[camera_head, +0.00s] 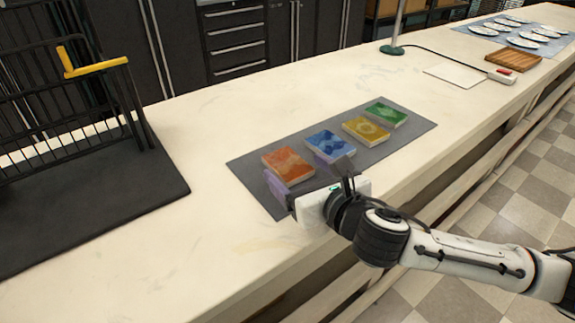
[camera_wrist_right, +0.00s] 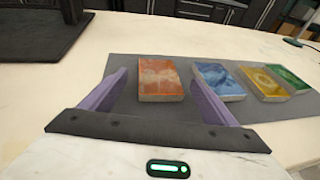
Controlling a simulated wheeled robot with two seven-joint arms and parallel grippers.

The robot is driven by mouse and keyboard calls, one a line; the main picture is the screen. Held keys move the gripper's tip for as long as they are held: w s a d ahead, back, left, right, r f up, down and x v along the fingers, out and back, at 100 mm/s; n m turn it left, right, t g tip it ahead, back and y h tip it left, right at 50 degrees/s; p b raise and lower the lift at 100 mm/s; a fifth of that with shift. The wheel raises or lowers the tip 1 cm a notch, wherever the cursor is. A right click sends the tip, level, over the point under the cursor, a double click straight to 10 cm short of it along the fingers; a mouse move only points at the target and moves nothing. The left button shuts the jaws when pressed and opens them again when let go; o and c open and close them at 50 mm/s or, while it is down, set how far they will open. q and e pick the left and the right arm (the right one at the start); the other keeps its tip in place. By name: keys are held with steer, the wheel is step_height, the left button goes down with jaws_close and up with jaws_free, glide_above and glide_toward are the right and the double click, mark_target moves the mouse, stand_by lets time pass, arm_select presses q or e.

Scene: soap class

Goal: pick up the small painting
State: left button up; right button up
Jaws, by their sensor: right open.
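I see no clear painting; several small, flat, patterned blocks lie in a row on a grey mat (camera_head: 410,142). They are an orange-red one (camera_head: 287,162), a blue one (camera_head: 328,143), a yellow one (camera_head: 365,130) and a green one (camera_head: 386,114). My right gripper (camera_head: 299,171) is open at the near edge of the row, its purple fingers on either side of the orange block. In the right wrist view the orange block (camera_wrist_right: 160,76) shows between the fingers, with no contact visible. The right finger stands close to the blue block (camera_wrist_right: 219,80). My left gripper is not in view.
A black wire basket (camera_head: 60,90) with a yellow handle stands on a dark mat (camera_head: 95,205) at left. Farther right are a lamp stand (camera_head: 392,49), a white sheet (camera_head: 455,75), a wooden board (camera_head: 513,60) and plates (camera_head: 523,43). The counter between the mats is clear.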

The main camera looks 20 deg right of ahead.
mark_target(287, 166)
steer(key=shift+x, duration=1.2)
steer(key=c, duration=1.2)
